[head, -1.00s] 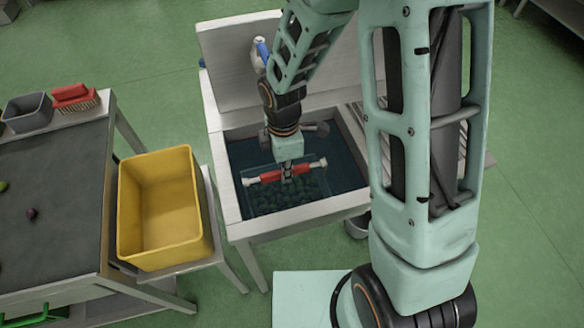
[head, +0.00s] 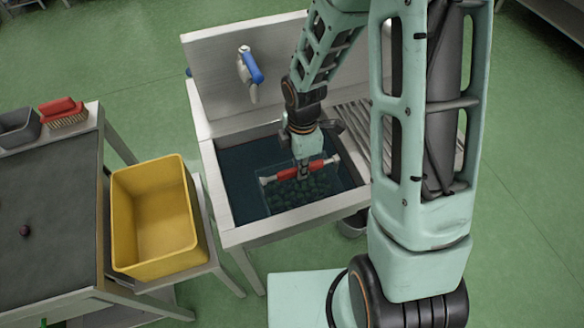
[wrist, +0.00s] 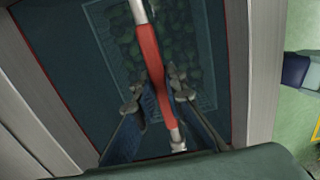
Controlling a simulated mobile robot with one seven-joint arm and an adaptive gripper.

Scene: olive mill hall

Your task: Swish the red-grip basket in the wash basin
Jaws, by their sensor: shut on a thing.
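The wash basin (head: 222,180) is a pale metal sink with dark water, below the middle of the head view. The basket (head: 268,203) is in the water, with dark green olives in it; its lower part is blurred by the water. Its red grip (head: 288,174) lies on a white bar above the basket. My gripper (head: 303,178) is shut on the red grip from above. In the wrist view the two fingers (wrist: 157,95) close on both sides of the red grip (wrist: 150,50), with the basket (wrist: 197,60) below.
A blue-handled tap (head: 252,68) is on the basin's back panel. A ribbed drainboard (head: 376,130) adjoins the basin on the right. A yellow crate (head: 155,262) stands to the left, beside a dark-topped table (head: 50,200) with a red brush (head: 62,108).

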